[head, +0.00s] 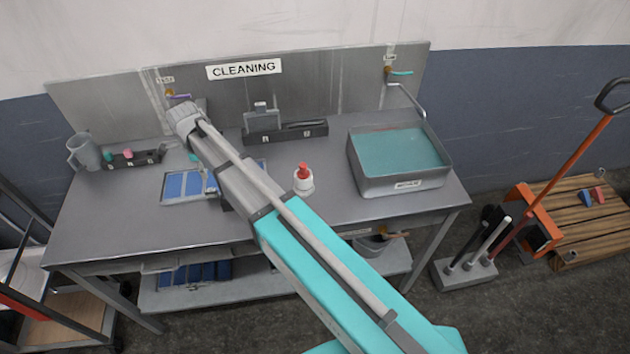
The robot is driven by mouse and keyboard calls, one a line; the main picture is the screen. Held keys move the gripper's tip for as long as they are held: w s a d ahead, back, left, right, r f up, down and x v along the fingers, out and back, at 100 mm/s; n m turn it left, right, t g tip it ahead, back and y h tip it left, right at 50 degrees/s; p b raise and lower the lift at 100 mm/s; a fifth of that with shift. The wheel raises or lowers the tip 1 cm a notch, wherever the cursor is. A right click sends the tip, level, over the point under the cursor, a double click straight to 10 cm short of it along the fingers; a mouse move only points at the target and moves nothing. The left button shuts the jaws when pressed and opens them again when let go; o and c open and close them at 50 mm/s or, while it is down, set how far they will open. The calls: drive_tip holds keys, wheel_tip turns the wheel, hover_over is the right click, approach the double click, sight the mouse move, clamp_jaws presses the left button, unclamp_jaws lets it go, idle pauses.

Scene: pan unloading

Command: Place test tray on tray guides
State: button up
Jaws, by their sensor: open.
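A shallow tray with blue panels (184,185) lies on the grey worktop, left of my arm. My arm crosses in front of its right side, and a blue part also shows just past the arm. I cannot tell whether this is the test tray. I cannot make out any tray guides. My arm reaches from the lower right up over the worktop, its far grey joint near the back panel. My gripper is hidden behind the arm, so its fingers and its distance to the tray do not show.
The worktop (110,215) also bears a grey jug (84,152), a dark rack (135,159), a dark organiser (285,131), a white bottle with a red top (303,181) and a water-filled basin (399,187). A lower shelf (210,296) holds blue items. The worktop's front left is clear.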

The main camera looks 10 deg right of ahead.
drive_tip(key=s+d+n, duration=0.5)
drive_tip(key=d+n, duration=0.1)
drive_tip(key=d, duration=0.5)
drive_tip(key=s+d+n, duration=0.5)
drive_tip(key=d+n, duration=0.1)
drive_tip(key=d, duration=0.6)
drive_tip(key=s+d+n, duration=0.5)
drive_tip(key=d+n, duration=0.1)
drive_tip(key=d, duration=0.5)
drive_tip(key=shift+d, duration=0.3)
drive_tip(key=shift+o, duration=0.4)
drive_tip(key=shift+f, duration=0.1)
wheel_tip(320, 180, down, 3)
drive_tip(key=b, duration=0.3)
drive_tip(key=shift+d, duration=0.1)
